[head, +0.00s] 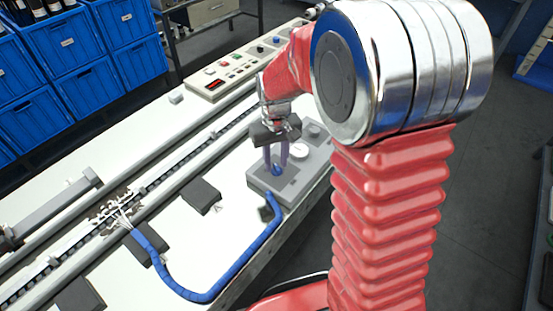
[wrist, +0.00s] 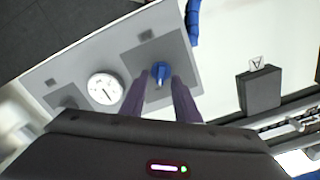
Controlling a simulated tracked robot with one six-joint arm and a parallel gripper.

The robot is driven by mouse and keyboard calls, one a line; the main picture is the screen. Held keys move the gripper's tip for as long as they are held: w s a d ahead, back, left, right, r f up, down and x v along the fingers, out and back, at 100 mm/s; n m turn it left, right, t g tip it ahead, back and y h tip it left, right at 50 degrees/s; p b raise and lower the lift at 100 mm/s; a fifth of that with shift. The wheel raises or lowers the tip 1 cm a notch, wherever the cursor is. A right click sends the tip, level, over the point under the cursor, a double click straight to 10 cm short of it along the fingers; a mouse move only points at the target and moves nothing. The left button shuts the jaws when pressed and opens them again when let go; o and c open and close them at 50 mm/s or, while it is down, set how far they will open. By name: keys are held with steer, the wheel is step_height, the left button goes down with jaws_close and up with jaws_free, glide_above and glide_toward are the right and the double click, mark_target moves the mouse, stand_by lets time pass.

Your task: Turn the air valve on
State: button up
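The air valve is a small blue knob (wrist: 160,70) on a dark square of a grey panel (wrist: 215,65). In the head view the blue knob (head: 277,171) sits near the front of the same grey panel (head: 262,188). My gripper (head: 276,163) points down over the knob. In the wrist view the two purple fingers of my gripper (wrist: 161,78) stand open, one on each side of the knob, with a small gap showing at each side. I cannot tell how far down the fingertips reach beside the knob.
A white round gauge (wrist: 104,89) is on the panel beside the valve. A blue hose (head: 215,290) runs over the white table near the panel. A control box (head: 232,72) with buttons stands behind. Dark blocks (head: 201,196) and a conveyor rail lie to the left.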

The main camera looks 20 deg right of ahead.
mark_target(276, 164)
step_height(276, 164, up, 14)
steer(key=shift+f, duration=0.2)
stand_by(0.4)
steer(key=shift+w, duration=0.1)
steer(key=s+r+t, duration=0.2)
steer(key=s, duration=0.8)
steer(key=s+r+m+t, duration=0.1)
steer(key=s+r+t, duration=0.1)
steer(key=s, duration=0.8)
steer(key=shift+s+d+r+t, duration=0.15)
steer(key=shift+d+r+t, duration=0.05)
steer(key=shift+t, duration=0.6)
